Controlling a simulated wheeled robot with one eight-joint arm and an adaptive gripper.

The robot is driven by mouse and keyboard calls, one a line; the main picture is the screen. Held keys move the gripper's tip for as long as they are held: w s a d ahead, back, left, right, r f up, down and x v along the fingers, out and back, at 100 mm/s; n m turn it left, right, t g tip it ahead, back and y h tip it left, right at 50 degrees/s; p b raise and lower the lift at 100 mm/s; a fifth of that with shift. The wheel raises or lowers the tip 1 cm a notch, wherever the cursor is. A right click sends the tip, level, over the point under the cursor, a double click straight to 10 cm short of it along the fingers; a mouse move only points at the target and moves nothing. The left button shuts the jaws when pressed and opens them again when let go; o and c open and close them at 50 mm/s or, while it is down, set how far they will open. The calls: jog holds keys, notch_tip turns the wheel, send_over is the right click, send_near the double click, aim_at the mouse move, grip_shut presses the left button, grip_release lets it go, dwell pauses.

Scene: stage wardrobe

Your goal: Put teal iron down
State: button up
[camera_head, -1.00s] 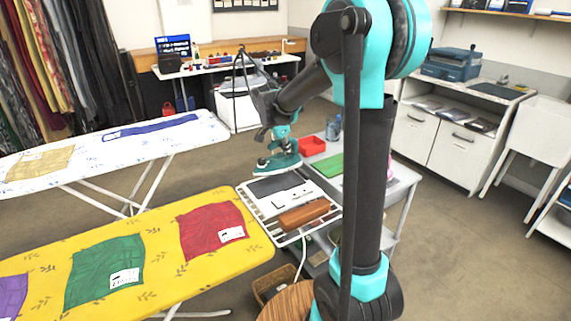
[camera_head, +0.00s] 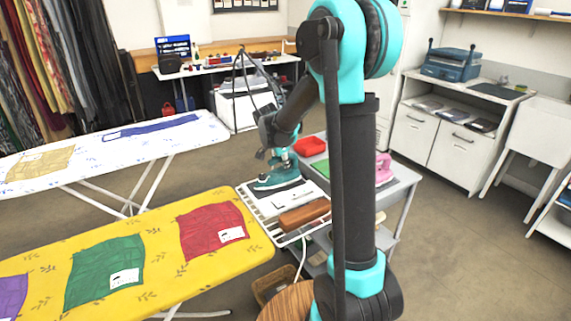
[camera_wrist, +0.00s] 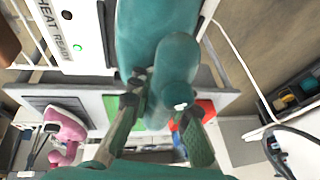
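The teal iron (camera_head: 276,177) is level at the dark pad end of the white wire rack (camera_head: 252,210), low over the pad or resting on it; I cannot tell which. My gripper (camera_head: 281,155) is right above it, with its fingers at the iron's handle. In the wrist view the two dark green fingers of my gripper (camera_wrist: 160,118) lie either side of the teal iron's handle (camera_wrist: 176,68) and appear closed on it. The iron's body hides most of the dark pad. A white panel marked HEAT READY (camera_wrist: 70,38) with a green light is beside the iron.
A brown block (camera_head: 304,214) lies on the rack's near end. A red tray (camera_head: 310,146), a green mat (camera_head: 321,167) and a pink iron (camera_head: 383,168) are on the grey cart. The yellow ironing board (camera_head: 160,225) is close on the left.

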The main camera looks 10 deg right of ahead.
aim_at(278, 176)
jog(key=o, duration=0.5)
jog(key=v, duration=1.2)
jog(key=shift+r, duration=0.2)
